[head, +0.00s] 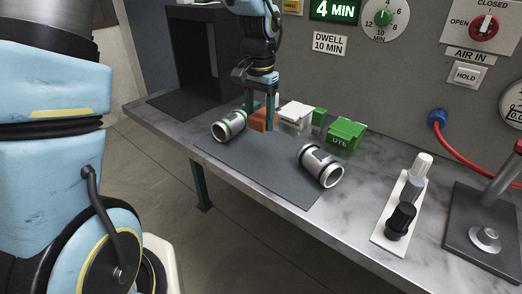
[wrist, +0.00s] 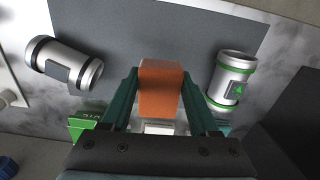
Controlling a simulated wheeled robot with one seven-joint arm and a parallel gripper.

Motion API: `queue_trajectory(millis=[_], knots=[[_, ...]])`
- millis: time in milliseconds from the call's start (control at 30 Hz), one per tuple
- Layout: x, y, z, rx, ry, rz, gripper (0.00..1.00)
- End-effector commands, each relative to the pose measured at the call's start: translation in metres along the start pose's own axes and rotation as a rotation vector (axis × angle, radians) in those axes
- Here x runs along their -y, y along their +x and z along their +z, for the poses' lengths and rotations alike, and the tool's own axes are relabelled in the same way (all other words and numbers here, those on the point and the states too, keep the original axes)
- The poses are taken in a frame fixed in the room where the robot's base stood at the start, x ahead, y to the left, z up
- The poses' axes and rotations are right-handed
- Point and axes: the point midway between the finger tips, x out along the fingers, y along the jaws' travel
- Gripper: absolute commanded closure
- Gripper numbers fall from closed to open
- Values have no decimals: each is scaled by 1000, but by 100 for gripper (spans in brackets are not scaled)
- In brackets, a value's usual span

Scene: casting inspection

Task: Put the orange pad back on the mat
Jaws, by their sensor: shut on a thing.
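My gripper (wrist: 160,92) is shut on the orange pad (wrist: 160,85), a small block between the two green fingers. In the head view the pad (head: 258,121) is partly hidden by my gripper (head: 260,118), near the back edge of the dark grey mat (head: 255,168). The mat (wrist: 155,35) lies beyond the pad in the wrist view. I cannot tell whether the pad touches the surface below it.
White (head: 296,115) and green (head: 346,133) blocks sit behind. The mat's middle is clear.

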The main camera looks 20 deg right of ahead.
Motion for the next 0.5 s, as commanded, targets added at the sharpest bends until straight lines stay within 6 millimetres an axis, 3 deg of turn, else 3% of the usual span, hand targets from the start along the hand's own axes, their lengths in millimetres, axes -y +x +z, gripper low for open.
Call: queue_trajectory(millis=[100,500], knots=[[-1,21,2,6,0,3,99],[-1,72,2,5,1,3,99]])
